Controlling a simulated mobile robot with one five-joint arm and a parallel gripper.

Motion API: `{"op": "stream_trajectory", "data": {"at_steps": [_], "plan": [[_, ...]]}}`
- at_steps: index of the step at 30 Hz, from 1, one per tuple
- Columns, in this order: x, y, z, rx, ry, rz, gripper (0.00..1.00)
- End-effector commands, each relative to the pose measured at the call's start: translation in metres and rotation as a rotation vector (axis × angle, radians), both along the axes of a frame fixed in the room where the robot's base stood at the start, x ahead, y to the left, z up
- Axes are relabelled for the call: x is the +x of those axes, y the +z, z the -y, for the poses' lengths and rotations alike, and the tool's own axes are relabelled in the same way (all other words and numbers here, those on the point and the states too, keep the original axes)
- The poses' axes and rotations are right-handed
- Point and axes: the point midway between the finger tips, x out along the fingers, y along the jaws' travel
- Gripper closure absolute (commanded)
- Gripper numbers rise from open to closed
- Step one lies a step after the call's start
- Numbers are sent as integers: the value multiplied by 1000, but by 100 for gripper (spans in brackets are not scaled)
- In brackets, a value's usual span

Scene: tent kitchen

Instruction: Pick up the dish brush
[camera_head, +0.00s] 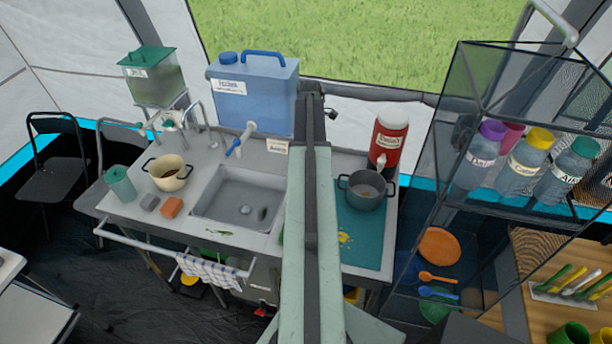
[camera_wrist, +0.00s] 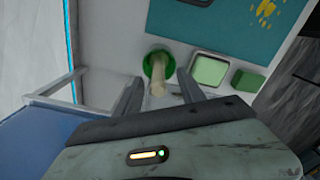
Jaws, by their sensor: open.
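What looks like the dish brush (camera_wrist: 157,90) shows in the wrist view as a pale handle rising from a round green base (camera_wrist: 154,57). I cannot tell whether the green part is its head or a holder. My gripper (camera_wrist: 161,80) is open, with one finger on each side of the handle in the picture. I see no contact, and the depth between fingers and handle is unclear. In the head view my arm covers this part of the counter, so the brush and my gripper are hidden there.
A teal mat (camera_wrist: 215,22) with yellow spots lies beyond. The counter also holds a sink (camera_head: 238,196), a grey pot (camera_head: 366,190) and a red jug (camera_head: 388,138).

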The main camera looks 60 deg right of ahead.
Motion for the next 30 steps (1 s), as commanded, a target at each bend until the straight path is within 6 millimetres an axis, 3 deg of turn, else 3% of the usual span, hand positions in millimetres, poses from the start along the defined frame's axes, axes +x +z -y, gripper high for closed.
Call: {"op": "stream_trajectory", "data": {"at_steps": [5, 14, 22, 27, 30], "plan": [[1, -8, 0, 0, 1, 0, 53], [4, -56, 1, 0, 1, 0, 53], [5, -54, 1, 0, 2, 0, 53], [5, -54, 1, 0, 2, 0, 100], [5, -54, 0, 0, 2, 0, 100]]}}
